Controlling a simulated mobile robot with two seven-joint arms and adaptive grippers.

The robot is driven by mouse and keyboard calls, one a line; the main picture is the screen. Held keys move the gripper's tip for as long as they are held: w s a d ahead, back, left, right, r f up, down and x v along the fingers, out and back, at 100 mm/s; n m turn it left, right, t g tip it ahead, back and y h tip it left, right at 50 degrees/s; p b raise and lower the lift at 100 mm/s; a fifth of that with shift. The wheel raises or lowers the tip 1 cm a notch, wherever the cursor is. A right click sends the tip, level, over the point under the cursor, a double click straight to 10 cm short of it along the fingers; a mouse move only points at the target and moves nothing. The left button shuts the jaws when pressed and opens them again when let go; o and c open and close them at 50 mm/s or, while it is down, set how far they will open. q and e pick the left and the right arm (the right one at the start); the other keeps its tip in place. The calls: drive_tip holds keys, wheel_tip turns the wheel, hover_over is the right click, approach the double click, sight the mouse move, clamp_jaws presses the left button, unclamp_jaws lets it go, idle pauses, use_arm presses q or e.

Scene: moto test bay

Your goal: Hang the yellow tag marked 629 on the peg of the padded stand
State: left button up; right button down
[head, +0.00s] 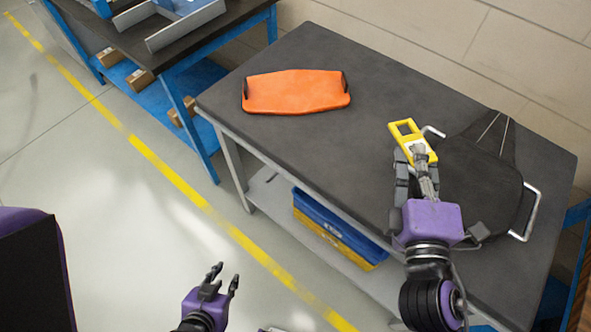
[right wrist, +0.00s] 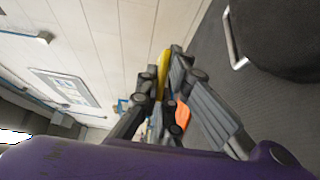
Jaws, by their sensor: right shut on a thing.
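The yellow tag (head: 403,129) has a rectangular hole at its far end and a pale panel; its number is not readable. My right gripper (head: 416,160) is shut on the tag's near end, above the dark table. The tag shows edge-on between the fingers in the right wrist view (right wrist: 163,68). The padded stand (head: 480,172) is black, with a bent metal peg (head: 433,131) just right of the tag and another metal bar (head: 531,212) on its right side. The tag looks apart from the peg. My left gripper (head: 222,276) is open and empty over the floor.
An orange board with black handles (head: 296,92) lies on the dark table (head: 340,150). Blue and yellow bins (head: 335,228) sit on the shelf below. Another blue-framed bench (head: 160,50) stands at the upper left. The table middle is clear.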

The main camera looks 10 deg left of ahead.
use_arm(q)
drive_tip(key=shift+w, duration=0.1)
drive_tip(key=shift+w+r, duration=0.15)
drive_tip(key=shift+w, duration=0.15)
drive_tip(key=shift+s, duration=0.1)
